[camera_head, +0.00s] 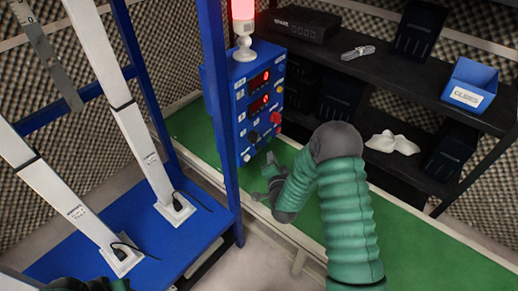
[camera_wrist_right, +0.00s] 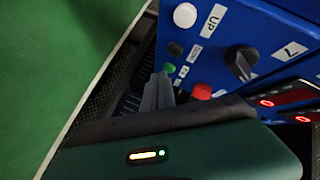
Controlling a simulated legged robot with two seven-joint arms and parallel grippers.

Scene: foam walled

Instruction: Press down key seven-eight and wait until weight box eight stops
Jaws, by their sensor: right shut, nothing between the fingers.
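A blue control box (camera_head: 258,100) stands on a blue frame with two red displays, knobs and buttons on its face. In the right wrist view its panel (camera_wrist_right: 215,60) carries a white button (camera_wrist_right: 185,15) by an "UP" label, a green button (camera_wrist_right: 169,67), a red button (camera_wrist_right: 201,91), a black knob (camera_wrist_right: 240,64) and a "7" label (camera_wrist_right: 290,50). My right gripper (camera_head: 269,160) is shut and empty, low in front of the box; its grey fingertips (camera_wrist_right: 160,78) appear close to the green button, contact unclear. My left gripper (camera_head: 95,285) is mostly cut off at the bottom left. I cannot identify weight box eight.
A lit red beacon (camera_head: 243,22) tops the box. Tall white columns (camera_head: 105,70) stand on a blue base (camera_head: 215,215) at left. A dark shelf (camera_head: 400,80) at right holds a blue bin (camera_head: 470,85).

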